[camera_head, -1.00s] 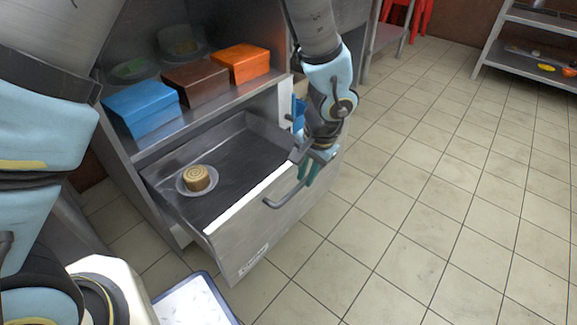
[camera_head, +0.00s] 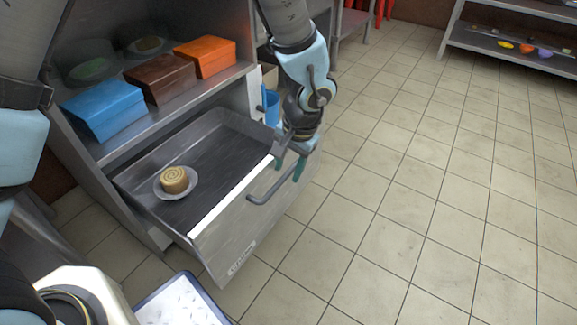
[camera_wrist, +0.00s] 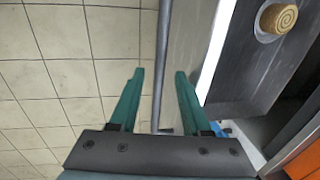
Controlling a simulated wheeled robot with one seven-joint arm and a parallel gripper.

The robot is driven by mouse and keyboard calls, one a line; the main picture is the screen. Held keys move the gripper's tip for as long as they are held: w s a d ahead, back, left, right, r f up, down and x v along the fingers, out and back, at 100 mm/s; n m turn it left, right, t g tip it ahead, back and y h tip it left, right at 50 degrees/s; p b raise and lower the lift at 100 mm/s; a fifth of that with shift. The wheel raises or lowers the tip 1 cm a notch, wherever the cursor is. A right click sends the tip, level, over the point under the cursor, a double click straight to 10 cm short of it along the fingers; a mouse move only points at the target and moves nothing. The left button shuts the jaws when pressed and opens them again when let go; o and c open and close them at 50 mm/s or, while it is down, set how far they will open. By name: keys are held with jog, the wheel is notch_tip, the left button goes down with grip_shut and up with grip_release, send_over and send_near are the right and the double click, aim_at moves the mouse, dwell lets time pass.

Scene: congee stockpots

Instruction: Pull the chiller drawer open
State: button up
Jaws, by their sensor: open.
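The chiller drawer (camera_head: 225,235) stands pulled out from the steel cabinet, with its inside showing. Its grey bar handle (camera_head: 262,194) runs along the front. In the drawer a round swirl-topped cake (camera_head: 174,179) sits on a small plate (camera_head: 190,192). My gripper (camera_head: 287,172) is at the far end of the handle. In the wrist view, the green fingers of my gripper (camera_wrist: 158,75) are apart, and the handle (camera_wrist: 162,60) passes between them without visible contact. The drawer's front and pale top edge (camera_wrist: 215,55) lie to the right there.
Blue (camera_head: 104,108), brown (camera_head: 160,80) and orange (camera_head: 205,58) boxes sit on the shelf above the drawer. A white tray (camera_head: 180,303) is at the bottom of the head view. A rack (camera_head: 510,45) stands far right. The tiled floor (camera_head: 430,200) before the drawer is clear.

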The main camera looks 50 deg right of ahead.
notch_tip(320, 180, up, 11)
jog(key=s+p, duration=0.2)
jog(key=p, duration=0.1)
jog(key=shift+d+f, duration=0.2)
jog(key=shift+w, duration=0.1)
dwell(0.5)
jog(key=w+a+r+n+g, duration=0.1)
jog(key=w+a+r+n, duration=0.15)
jog(key=w+a, duration=0.6)
jog(key=w+a+r+n, duration=0.2)
jog(key=w+a+n, duration=0.2)
jog(key=w+a, duration=0.5)
jog(key=w+a+r+n, duration=0.1)
jog(key=a+n, duration=0.2)
jog(key=a, duration=0.5)
jog(key=w+a+r+n+p, duration=0.1)
jog(key=w+a+r+n, duration=0.15)
jog(key=a, duration=0.65)
jog(key=a+r+n, duration=0.1)
jog(key=a+n, duration=0.2)
jog(key=a, duration=0.5)
notch_tip(320, 180, up, 30)
jog(key=p, duration=3.1)
jog(key=shift+w+d+r+h, duration=0.15)
jog(key=shift+w+h, duration=0.05)
jog(key=shift+h, duration=0.1)
